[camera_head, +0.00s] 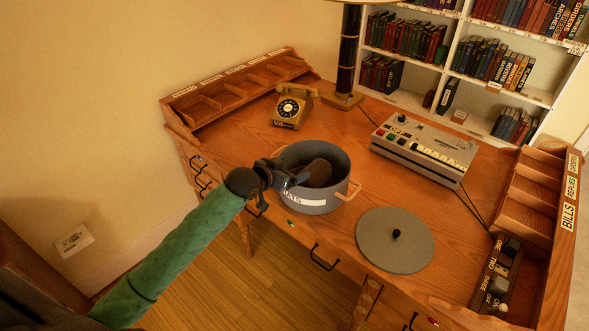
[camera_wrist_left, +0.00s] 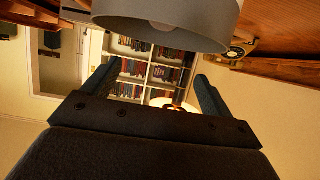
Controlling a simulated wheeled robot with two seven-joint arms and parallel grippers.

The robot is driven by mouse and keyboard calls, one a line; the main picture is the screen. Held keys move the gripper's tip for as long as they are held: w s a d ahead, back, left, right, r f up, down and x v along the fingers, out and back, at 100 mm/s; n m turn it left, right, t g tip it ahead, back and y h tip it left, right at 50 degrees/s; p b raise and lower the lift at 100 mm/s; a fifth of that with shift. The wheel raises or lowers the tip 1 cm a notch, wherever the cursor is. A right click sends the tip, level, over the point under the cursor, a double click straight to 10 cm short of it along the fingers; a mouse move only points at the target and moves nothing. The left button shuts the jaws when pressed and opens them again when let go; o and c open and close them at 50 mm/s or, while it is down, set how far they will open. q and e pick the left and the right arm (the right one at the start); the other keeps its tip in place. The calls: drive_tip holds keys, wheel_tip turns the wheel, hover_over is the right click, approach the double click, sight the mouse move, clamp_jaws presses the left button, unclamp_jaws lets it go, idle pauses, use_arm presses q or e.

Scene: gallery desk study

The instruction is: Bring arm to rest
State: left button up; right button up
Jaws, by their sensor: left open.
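My left arm, with a green sleeve, reaches in from the left in the head view. Its gripper (camera_head: 292,180) is open at the left rim of a grey pot (camera_head: 330,196) on the wooden desk. In the left wrist view the open gripper (camera_wrist_left: 155,90) has nothing between its fingers, and the pot (camera_wrist_left: 190,22) shows beyond them at the top. The pot has a partly hidden white label and tan handles, and a brown object (camera_head: 318,172) lies inside it. I cannot tell whether gripper and pot touch. My right gripper is not in view.
The pot's round grey lid (camera_head: 395,240) lies flat on the desk to the right. A yellow telephone (camera_head: 293,106), a lamp stem (camera_head: 347,60), a recorder-like machine (camera_head: 425,148) and a switch box (camera_head: 497,280) stand around. Wooden pigeonholes (camera_head: 240,82) line the left edge.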

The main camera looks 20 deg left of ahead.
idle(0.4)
use_arm(q)
drive_tip(key=s+d+f+g+y, duration=0.1)
drive_tip(key=s+d+f+g, duration=0.1)
drive_tip(key=s+f, duration=0.5)
drive_tip(key=s+d+f+g+y, duration=0.1)
drive_tip(key=s+d+f+g, duration=0.2)
drive_tip(key=s, duration=0.6)
drive_tip(key=s+f+n+g+y, duration=0.1)
drive_tip(key=s+f+g, duration=0.15)
drive_tip(key=s, duration=0.85)
drive_tip(key=s+f+n+g+y, duration=0.1)
drive_tip(key=s+f+g, duration=0.15)
drive_tip(key=s, duration=0.75)
drive_tip(key=s+d+x, duration=0.1)
drive_tip(key=s+x, duration=0.1)
drive_tip(key=x, duration=0.9)
drive_tip(key=s+d+f+x, duration=0.1)
drive_tip(key=s+x, duration=0.1)
drive_tip(key=x, duration=0.9)
drive_tip(key=s+f, duration=0.3)
drive_tip(key=f, duration=0.7)
drive_tip(key=s+f+g, duration=0.1)
drive_tip(key=s+f, duration=0.2)
drive_tip(key=f, duration=0.7)
drive_tip(key=shift+s+d+f, duration=0.3)
drive_tip(key=shift+d+f, duration=0.1)
